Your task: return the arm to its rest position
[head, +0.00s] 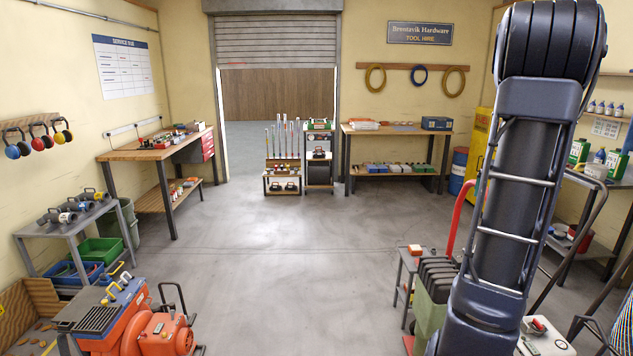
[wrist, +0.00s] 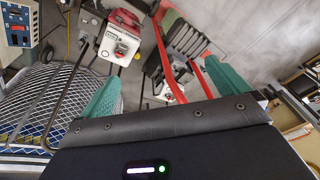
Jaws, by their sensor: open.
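My arm (head: 520,150) rises tall through the right side of the head view and hides what is behind it. My gripper (wrist: 164,84) does not show in the head view. In the wrist view its two green fingers are spread wide apart, with nothing held between them. Beyond the fingers are a grey-white box with a red switch (wrist: 121,43) and a red curved handle (wrist: 165,60). I cannot tell how close the fingers are to them.
A green machine with dark weights (head: 436,278) stands beside my arm. An orange machine (head: 165,332) is at the front left. A grey cart (head: 62,232) and a workbench (head: 150,153) line the left wall. The middle floor (head: 270,240) is clear.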

